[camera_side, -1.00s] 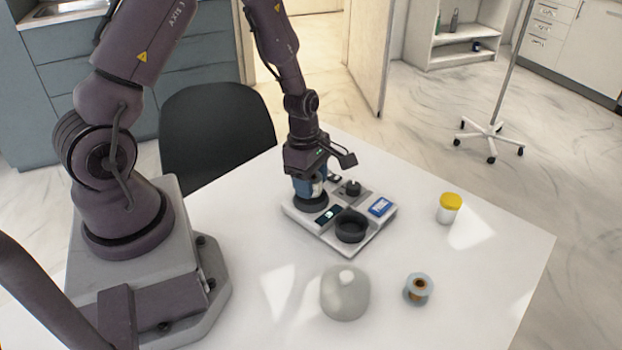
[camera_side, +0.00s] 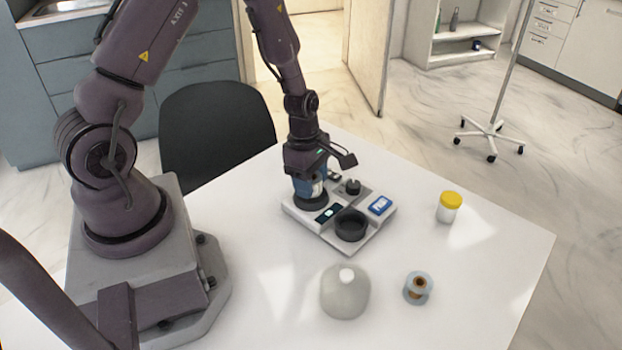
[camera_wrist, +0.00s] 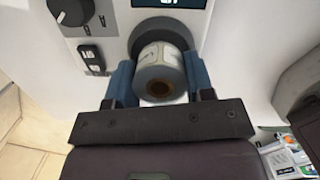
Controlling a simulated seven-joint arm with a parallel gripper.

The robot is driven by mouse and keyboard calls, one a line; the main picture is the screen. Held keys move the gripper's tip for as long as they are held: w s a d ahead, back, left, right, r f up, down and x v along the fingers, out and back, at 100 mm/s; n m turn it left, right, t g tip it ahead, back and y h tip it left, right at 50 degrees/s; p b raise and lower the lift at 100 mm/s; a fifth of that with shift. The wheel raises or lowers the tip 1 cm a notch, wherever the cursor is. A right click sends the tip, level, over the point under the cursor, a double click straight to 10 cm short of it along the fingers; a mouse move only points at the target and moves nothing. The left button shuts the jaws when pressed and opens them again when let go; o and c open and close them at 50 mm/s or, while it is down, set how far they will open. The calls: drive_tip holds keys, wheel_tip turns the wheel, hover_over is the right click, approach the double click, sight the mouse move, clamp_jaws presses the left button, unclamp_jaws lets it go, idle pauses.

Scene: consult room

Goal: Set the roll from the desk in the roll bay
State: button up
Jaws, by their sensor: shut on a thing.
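My gripper (camera_side: 309,187) points down, its blue fingers shut on a white label roll (camera_wrist: 161,76) with a grey end and brown core. In the wrist view the roll sits between the fingers (camera_wrist: 162,88), in front of a black round ring. In the side view that black ring (camera_side: 311,201) is directly below the fingers, at the left corner of a pale device tray (camera_side: 338,245). The roll's lower end is hidden, so how deep it sits in the ring cannot be told. A second black round holder (camera_side: 350,226) on the tray is empty.
The tray also carries a knob (camera_side: 353,186), a small display (camera_side: 328,214) and a blue-screened unit (camera_side: 380,205). A grey dome (camera_side: 345,293), another roll with brown core (camera_side: 418,288) and a yellow-lidded jar (camera_side: 449,207) stand apart on the white desk (camera_side: 480,275).

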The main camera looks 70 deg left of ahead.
drive_tip(key=shift+f, duration=0.9)
idle(1.0)
drive_tip(key=o, duration=0.8)
drive_tip(key=shift+c, duration=0.9)
drive_tip(key=shift+o, duration=0.2)
drive_tip(key=shift+r, duration=3.6)
